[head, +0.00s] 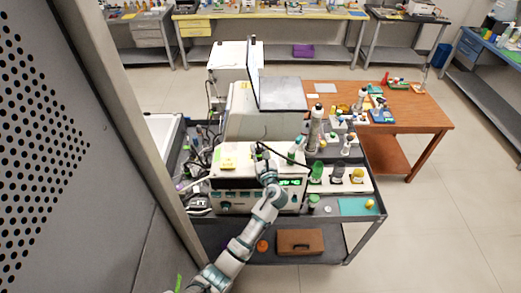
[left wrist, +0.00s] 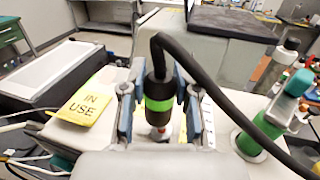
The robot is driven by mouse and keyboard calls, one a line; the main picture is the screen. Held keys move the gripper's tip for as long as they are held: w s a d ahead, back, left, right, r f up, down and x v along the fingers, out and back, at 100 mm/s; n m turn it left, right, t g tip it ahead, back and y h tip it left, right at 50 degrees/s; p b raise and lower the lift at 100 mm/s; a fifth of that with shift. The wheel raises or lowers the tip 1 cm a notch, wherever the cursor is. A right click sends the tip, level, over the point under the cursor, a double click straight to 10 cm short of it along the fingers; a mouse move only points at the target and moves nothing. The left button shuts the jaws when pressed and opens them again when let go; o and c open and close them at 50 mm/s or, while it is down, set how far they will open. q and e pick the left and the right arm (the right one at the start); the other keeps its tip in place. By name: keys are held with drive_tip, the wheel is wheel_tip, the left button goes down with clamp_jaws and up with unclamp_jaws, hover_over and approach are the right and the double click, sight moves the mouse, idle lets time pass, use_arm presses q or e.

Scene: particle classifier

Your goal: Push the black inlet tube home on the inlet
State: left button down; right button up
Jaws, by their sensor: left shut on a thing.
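The black inlet tube (left wrist: 158,62) ends in a dark fitting with a bright green band (left wrist: 158,104). My left gripper (left wrist: 160,92) is shut on this end, with one finger on each side. The tube arcs up and away to the right; it also shows in the head view (head: 286,157). A small red and metal part, seemingly the inlet (left wrist: 158,133), shows just below the fitting; I cannot tell how far the tube sits on it. In the head view my left gripper (head: 265,170) is over the instrument's top (head: 247,165). My right gripper is not in view.
A yellow "IN USE" note (left wrist: 86,103) lies left of the gripper. The cart (head: 352,240) holds bottles and a teal mat (head: 355,207).

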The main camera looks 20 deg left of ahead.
use_arm(q)
drive_tip(key=shift+a+f, duration=0.1)
drive_tip(key=shift+f, duration=0.05)
drive_tip(key=shift+r, duration=0.2)
drive_tip(key=shift+d+r, duration=0.15)
drive_tip(key=shift+d, duration=0.05)
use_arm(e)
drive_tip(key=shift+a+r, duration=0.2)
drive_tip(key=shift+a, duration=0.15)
use_arm(q)
drive_tip(key=shift+d, duration=0.2)
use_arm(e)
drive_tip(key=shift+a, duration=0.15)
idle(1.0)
use_arm(q)
drive_tip(key=shift+f+b, duration=0.35)
drive_tip(key=shift+f, duration=0.8)
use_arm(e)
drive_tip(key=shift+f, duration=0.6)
